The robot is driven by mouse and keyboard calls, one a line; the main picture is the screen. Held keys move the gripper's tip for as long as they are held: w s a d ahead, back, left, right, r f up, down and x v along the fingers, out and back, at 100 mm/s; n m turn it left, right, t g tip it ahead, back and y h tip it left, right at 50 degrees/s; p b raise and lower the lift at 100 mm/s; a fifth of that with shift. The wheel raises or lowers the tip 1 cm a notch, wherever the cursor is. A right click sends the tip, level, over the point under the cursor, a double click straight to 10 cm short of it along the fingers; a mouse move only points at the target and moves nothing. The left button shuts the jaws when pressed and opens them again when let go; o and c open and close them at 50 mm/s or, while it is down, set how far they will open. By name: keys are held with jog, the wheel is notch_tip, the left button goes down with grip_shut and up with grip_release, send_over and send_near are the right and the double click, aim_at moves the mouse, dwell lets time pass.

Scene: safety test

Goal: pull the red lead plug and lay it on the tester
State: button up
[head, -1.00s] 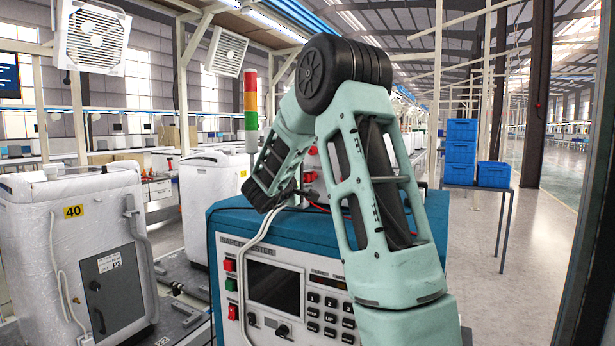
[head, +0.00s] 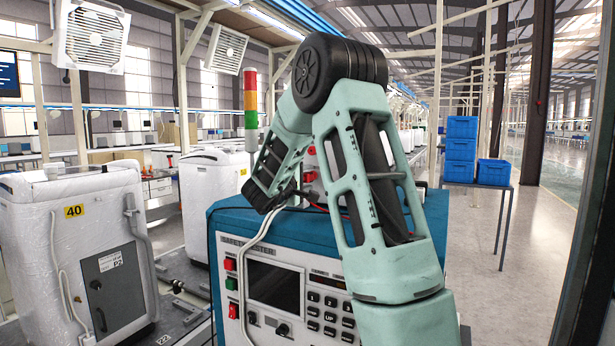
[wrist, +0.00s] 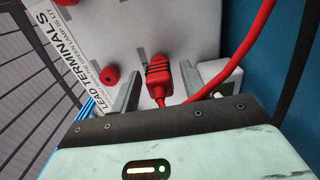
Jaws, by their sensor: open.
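The red lead plug (wrist: 158,77), with dark ridges and a red cable, shows in the wrist view at a pale panel marked "LEAD TERMINALS". My gripper (wrist: 160,88) is open, with one finger on each side of the plug and its cable; I cannot tell whether either finger touches it. The tester (head: 275,285) is a blue-topped box with a screen and buttons, below my arm in the head view. The gripper's fingers and the plug are hidden behind my arm in the head view.
A red round terminal (wrist: 109,76) sits left of the plug. The red cable (wrist: 245,50) loops up on the right. White machines (head: 75,240) stand at the left. Blue crates (head: 461,150) sit on a table at the right, with open floor before them.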

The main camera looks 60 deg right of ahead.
grip_shut()
jog(key=shift+a, duration=0.15)
jog(key=shift+s+a+p, duration=0.15)
jog(key=shift+a+p, duration=0.55)
jog(key=shift+a, duration=0.75)
jog(key=shift+s+a+p, duration=0.1)
jog(key=shift+a+p, duration=0.55)
jog(key=shift+a, duration=0.75)
